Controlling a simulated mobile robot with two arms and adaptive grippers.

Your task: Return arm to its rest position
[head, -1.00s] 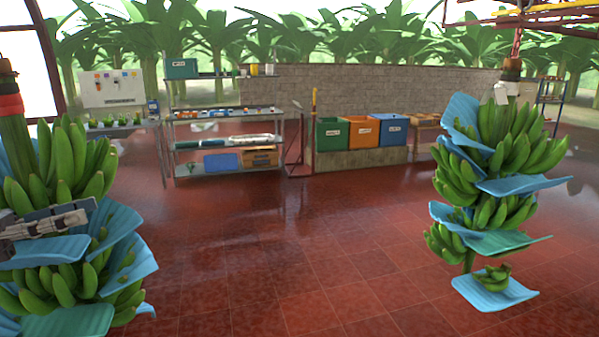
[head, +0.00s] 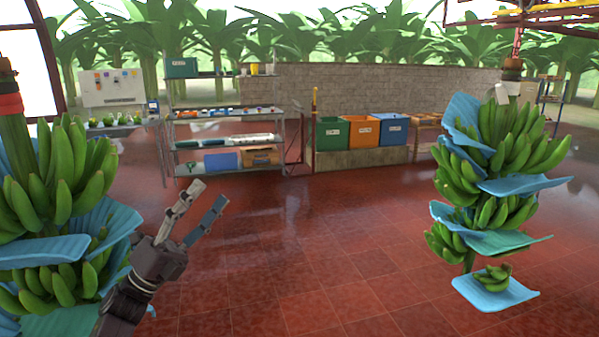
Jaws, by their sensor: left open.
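My left gripper (head: 205,199) is open and empty in the head view. Its two fingers point up and to the right, over the floor just right of the left banana stem. The left banana stem (head: 58,175) hangs at the left edge, with green bananas and blue sheets between its hands; my gripper and wrist cover part of its lower right side. The right banana stem (head: 505,150) hangs at the right with blue sheets between its hands, well apart from my gripper. My right gripper does not show.
Open red tiled floor (head: 320,250) lies between the two stems. Farther back are a metal shelf (head: 225,113) with supplies, a green bin (head: 332,133), an orange bin (head: 364,131) and a blue bin (head: 394,130), before a block wall (head: 350,90).

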